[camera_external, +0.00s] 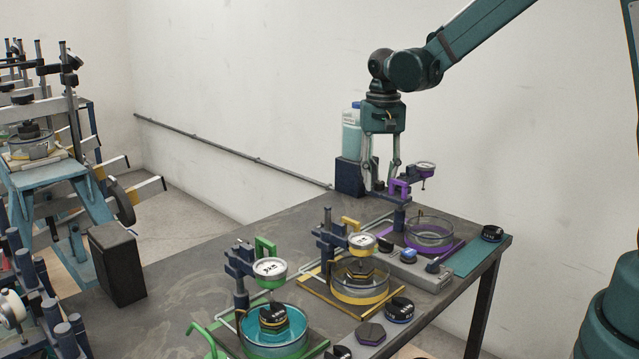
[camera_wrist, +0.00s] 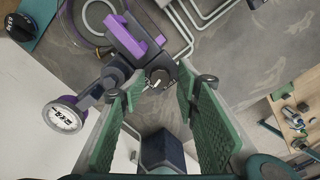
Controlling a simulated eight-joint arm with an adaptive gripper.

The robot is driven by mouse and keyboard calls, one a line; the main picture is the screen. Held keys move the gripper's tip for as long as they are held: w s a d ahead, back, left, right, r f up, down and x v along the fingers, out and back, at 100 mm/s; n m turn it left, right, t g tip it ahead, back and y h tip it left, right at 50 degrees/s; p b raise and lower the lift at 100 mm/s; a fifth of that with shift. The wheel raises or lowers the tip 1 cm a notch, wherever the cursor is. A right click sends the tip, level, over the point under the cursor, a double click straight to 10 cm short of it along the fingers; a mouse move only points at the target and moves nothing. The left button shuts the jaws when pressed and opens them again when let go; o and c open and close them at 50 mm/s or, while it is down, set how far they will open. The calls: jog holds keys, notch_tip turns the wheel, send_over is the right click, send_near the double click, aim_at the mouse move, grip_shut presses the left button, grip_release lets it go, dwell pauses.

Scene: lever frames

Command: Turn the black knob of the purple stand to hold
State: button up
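The purple stand (camera_external: 399,187) is at the far end of the table, with a round dial gauge (camera_external: 425,167) and a glass dish (camera_external: 430,232) on a purple base. In the wrist view its purple bracket (camera_wrist: 132,40) is at the top and its dial (camera_wrist: 64,115) at the left. The black knob (camera_wrist: 158,79) shows in the wrist view below the bracket, between my fingertips in the picture. My gripper (camera_wrist: 162,86) is open, with a visible gap on both sides of the knob.
A yellow stand (camera_external: 352,222) and a green stand (camera_external: 265,250) stand nearer on the table. A grey control box (camera_external: 408,268) and loose black weights (camera_external: 399,309) lie in front. The table's left part is clear.

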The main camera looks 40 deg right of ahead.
aim_at(378, 182)
jog(key=n+p, duration=0.2)
jog(key=n, duration=0.3)
jog(key=shift+n, duration=0.4)
jog(key=n+p, duration=0.3)
jog(key=n, duration=0.3)
jog(key=shift+a, duration=0.15)
notch_tip(378, 182, up, 8)
jog(key=shift+f, duration=0.15)
jog(key=shift+s+a+r+m+t+b, duration=0.9)
jog(key=shift+s+r+t+b, duration=1.25)
jog(key=shift+s, duration=4.75)
jog(key=s+a+f+t+b, duration=0.1)
jog(key=s+b, duration=0.1)
jog(key=s, duration=0.5)
jog(key=s+f+m+t+b, duration=0.1)
jog(key=s+b, duration=0.2)
jog(key=s, duration=0.5)
jog(key=shift+a+f+m, duration=0.15)
jog(key=shift+a+m, duration=0.15)
jog(key=shift+a, duration=0.05)
jog(key=shift+t, duration=0.25)
